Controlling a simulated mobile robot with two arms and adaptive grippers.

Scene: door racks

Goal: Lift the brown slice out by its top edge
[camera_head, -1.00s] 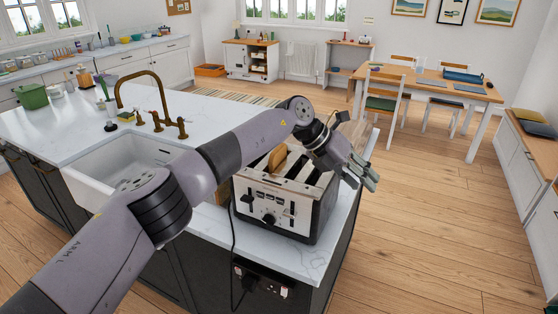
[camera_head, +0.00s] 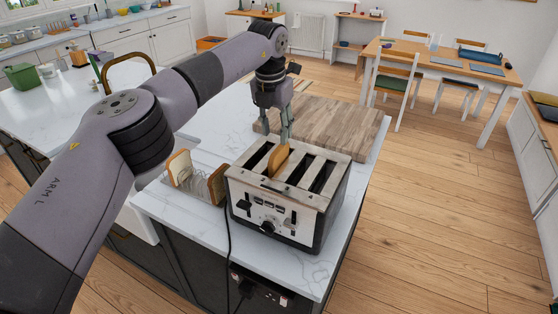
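The brown slice (camera_head: 278,161) stands partly out of a slot in the left half of the toaster (camera_head: 290,200), its top edge showing above the metal top. My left gripper (camera_head: 275,132) points down just above and behind the slice. Its two fingers are apart with nothing visible between them. Whether a fingertip touches the slice, I cannot tell. The lower part of the slice is hidden in the slot. My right gripper is not in view.
A wire rack (camera_head: 200,182) with bread slices stands left of the toaster. A wooden board (camera_head: 325,124) lies behind it. The toaster's black cord (camera_head: 229,235) hangs over the front edge of the white worktop (camera_head: 180,212). Bare worktop lies in front of the rack.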

